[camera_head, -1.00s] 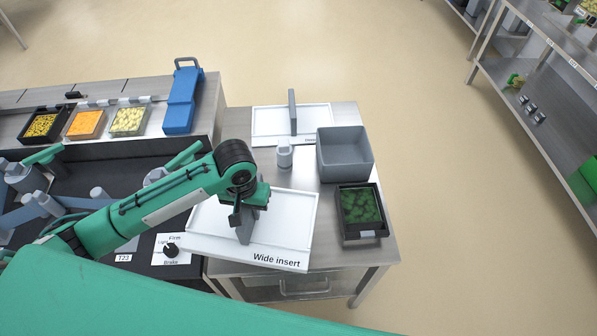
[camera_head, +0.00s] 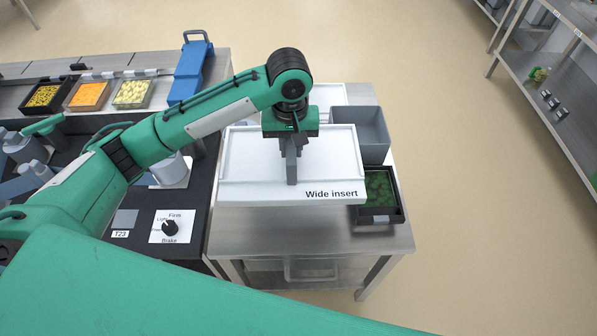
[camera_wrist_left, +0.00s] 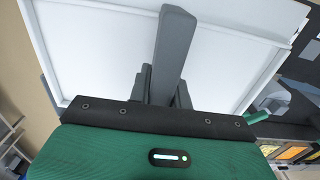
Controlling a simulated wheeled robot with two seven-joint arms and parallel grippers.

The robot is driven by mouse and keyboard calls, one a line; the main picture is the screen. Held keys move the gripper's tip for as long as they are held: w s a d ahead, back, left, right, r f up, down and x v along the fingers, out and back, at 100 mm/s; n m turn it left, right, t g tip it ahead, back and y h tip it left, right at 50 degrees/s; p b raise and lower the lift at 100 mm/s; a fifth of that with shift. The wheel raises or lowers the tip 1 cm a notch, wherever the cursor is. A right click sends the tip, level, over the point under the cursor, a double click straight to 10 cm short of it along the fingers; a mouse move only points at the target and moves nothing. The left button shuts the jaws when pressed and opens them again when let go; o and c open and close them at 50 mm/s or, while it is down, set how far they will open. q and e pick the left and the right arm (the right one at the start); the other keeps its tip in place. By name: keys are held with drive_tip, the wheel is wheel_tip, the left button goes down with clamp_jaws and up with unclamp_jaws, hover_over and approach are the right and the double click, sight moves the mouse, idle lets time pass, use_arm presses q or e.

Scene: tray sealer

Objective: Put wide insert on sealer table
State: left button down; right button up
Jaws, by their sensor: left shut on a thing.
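The wide insert (camera_head: 247,166) is a white, shallow-rimmed tray with a grey upright handle (camera_head: 291,172) and a "Wide insert" label at its front right. My left gripper (camera_head: 291,148) is shut on the handle from above. The insert appears level and raised above the steel table (camera_head: 300,238). In the left wrist view the handle (camera_wrist_left: 175,45) stands between my fingers, with the insert's white surface (camera_wrist_left: 95,45) behind it. Which surface is the sealer table is not labelled; a black surface (camera_head: 190,250) with a Firm/Light/Brake dial (camera_head: 170,228) lies left of the steel table. My right gripper is out of view.
A grey bin (camera_head: 373,128) and a black tray of green contents (camera_head: 380,193) stand close to the insert's right side. Another white insert (camera_head: 330,93) lies behind. Several food trays and a blue device (camera_head: 187,75) are at the back left. The steel table's front strip is clear.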

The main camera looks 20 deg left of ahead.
use_arm(q)
drive_tip(key=shift+f, duration=8.85)
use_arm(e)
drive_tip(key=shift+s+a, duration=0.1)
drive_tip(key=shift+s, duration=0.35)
use_arm(q)
drive_tip(key=shift+f+p, duration=0.1)
drive_tip(key=shift+p, duration=0.25)
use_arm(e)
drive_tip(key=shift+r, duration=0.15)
use_arm(q)
drive_tip(key=c, duration=1.4)
unclamp_jaws()
drive_tip(key=shift+o, duration=0.6)
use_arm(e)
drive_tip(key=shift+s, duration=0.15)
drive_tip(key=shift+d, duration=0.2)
